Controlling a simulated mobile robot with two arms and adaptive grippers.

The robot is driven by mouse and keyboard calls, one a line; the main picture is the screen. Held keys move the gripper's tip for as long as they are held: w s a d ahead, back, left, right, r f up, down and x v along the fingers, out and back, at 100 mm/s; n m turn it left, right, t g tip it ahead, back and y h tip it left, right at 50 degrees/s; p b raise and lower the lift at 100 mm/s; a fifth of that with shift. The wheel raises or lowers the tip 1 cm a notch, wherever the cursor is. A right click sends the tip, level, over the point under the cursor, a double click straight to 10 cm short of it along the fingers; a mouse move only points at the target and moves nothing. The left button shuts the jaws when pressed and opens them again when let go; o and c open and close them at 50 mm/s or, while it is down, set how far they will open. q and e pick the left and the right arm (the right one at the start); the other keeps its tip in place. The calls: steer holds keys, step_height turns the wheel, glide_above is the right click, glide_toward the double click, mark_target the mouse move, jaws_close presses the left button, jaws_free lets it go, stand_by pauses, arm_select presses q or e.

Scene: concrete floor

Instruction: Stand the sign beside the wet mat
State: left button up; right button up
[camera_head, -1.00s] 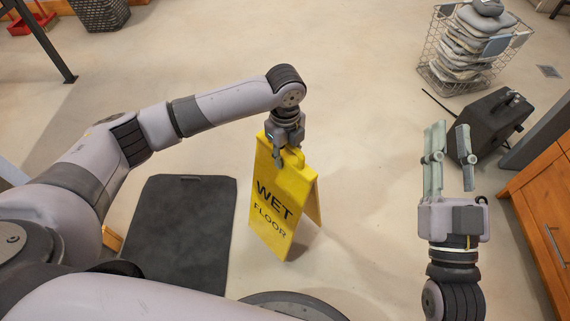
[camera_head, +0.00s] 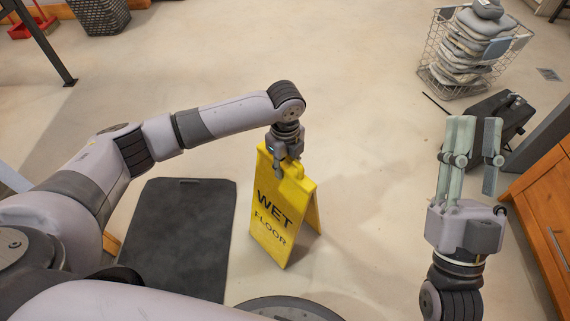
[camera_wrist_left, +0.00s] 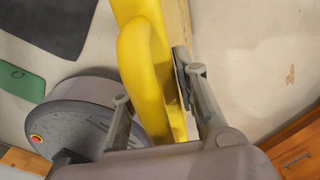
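The yellow sign (camera_head: 272,213), lettered WET FLOOR, stands upright and spread like an A-frame to the right of the dark mat (camera_head: 180,235), with a narrow strip of floor between them. My left gripper (camera_head: 283,168) is at the sign's top, fingers on both sides of its handle. In the left wrist view the fingers (camera_wrist_left: 155,92) close around the yellow handle (camera_wrist_left: 143,65); the far side of the grip is partly hidden. Whether the sign's feet press on the floor is hard to tell. My right gripper (camera_head: 475,140) is open and empty at the right.
A wire basket (camera_head: 440,75) of grey cushion-like items stands at the back right, with a black case (camera_head: 510,112) in front of it. A wooden cabinet (camera_head: 545,215) borders the right side. A dark woven basket (camera_head: 100,15) is at the back left. The middle floor is clear.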

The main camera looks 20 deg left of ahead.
arm_select(q)
steer(key=o, duration=0.4)
